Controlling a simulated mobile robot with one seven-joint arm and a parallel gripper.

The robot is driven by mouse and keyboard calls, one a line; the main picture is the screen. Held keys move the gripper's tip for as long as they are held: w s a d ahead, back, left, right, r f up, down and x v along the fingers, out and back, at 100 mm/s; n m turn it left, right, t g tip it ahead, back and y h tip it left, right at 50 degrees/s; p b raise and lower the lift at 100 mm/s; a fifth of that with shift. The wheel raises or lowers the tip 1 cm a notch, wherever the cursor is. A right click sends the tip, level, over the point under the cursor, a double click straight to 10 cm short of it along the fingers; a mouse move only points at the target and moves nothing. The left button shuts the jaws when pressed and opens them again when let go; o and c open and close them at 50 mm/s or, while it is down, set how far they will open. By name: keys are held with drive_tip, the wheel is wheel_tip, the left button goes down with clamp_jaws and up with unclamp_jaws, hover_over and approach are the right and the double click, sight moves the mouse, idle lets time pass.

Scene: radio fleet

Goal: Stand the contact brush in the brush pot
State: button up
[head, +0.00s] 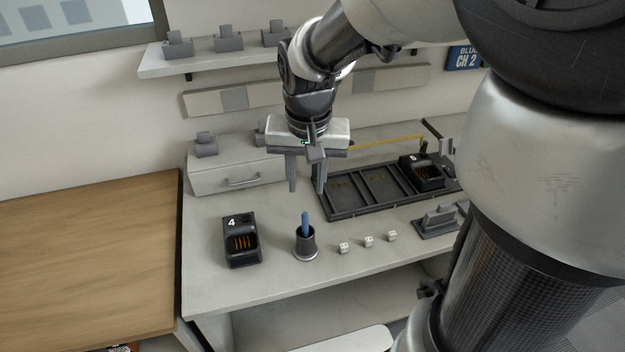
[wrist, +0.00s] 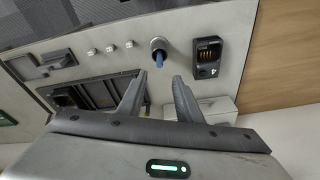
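The contact brush (head: 305,222) has a blue handle and stands in the brush pot (head: 305,244), a dark grey cup on the workbench. The handle sticks up out of the pot; its lower end is hidden inside. In the wrist view the blue handle (wrist: 159,59) points toward my gripper out of the pot (wrist: 158,44). My gripper (head: 307,190) is above and slightly behind the pot, apart from the brush. In the wrist view its two fingers (wrist: 157,80) are spread with nothing between them. It is open and empty.
A charger marked 4 (head: 240,242) stands left of the pot. Several small white cubes (head: 368,242) lie to its right. Behind them is a dark tray (head: 350,192) with a charger marked 5 (head: 424,174). A wooden table (head: 85,260) adjoins at left. Bench front is clear.

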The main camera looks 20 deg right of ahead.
drive_tip(key=s+r+n+t, duration=0.3)
drive_tip(key=s+r, duration=0.5)
drive_tip(key=s, duration=0.6)
drive_tip(key=shift+d+r+n, duration=0.3)
drive_tip(key=shift+r+n, duration=0.05)
drive_tip(key=shift+n, duration=0.05)
drive_tip(key=shift+s, duration=0.1)
wheel_tip(320, 180, up, 7)
drive_tip(key=p, duration=0.7)
drive_tip(key=shift+r, duration=0.15)
